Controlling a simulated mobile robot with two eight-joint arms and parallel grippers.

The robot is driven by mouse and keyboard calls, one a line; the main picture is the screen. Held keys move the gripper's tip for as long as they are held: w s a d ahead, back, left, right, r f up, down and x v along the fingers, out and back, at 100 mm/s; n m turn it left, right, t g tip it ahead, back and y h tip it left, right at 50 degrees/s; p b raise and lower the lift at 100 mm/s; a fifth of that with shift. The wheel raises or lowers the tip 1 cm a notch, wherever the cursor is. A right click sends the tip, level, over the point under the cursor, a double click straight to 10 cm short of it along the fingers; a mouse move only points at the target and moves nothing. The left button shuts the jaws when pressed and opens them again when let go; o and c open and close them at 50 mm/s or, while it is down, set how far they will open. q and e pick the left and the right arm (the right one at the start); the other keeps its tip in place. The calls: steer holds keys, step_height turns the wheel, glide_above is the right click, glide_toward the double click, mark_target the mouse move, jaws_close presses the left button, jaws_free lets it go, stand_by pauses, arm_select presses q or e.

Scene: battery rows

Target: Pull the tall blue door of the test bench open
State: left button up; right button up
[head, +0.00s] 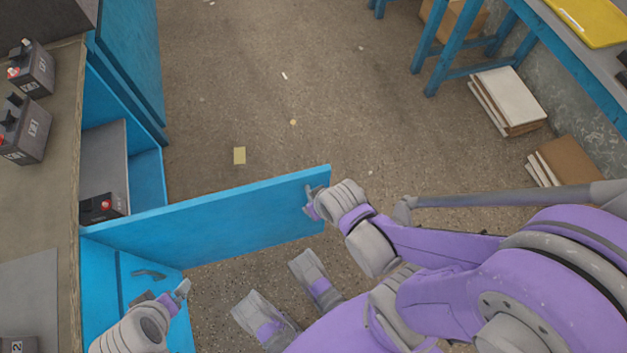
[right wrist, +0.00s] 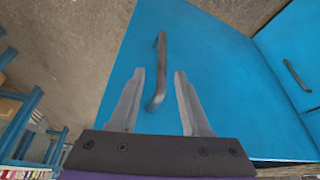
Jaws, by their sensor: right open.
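The tall blue door (head: 225,215) stands swung out from the bench, with the open compartment behind it showing in the head view. Its face fills the middle of the right wrist view (right wrist: 205,65). The door's dark bar handle (right wrist: 160,65) shows there between the two spread fingers of my right gripper (right wrist: 160,95). My right gripper is open at the door's free edge in the head view (head: 312,203); the handle is hidden there. I cannot tell whether a finger touches the handle. My left gripper (head: 172,296) is low at the left, near another blue front; its finger gap is unclear.
Another handle (head: 149,274) sits on the blue front beside my left gripper. A dark battery (head: 101,207) stands inside the open compartment. More batteries (head: 30,130) stand on the bench top. Floor beyond the door is mostly clear; a blue table (head: 480,68) and stacked boards (head: 508,98) stand right.

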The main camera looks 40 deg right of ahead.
arm_select(q)
steer(key=shift+r+p, duration=0.85)
steer(key=shift+r, duration=0.65)
arm_select(e)
steer(key=shift+v, duration=1.9)
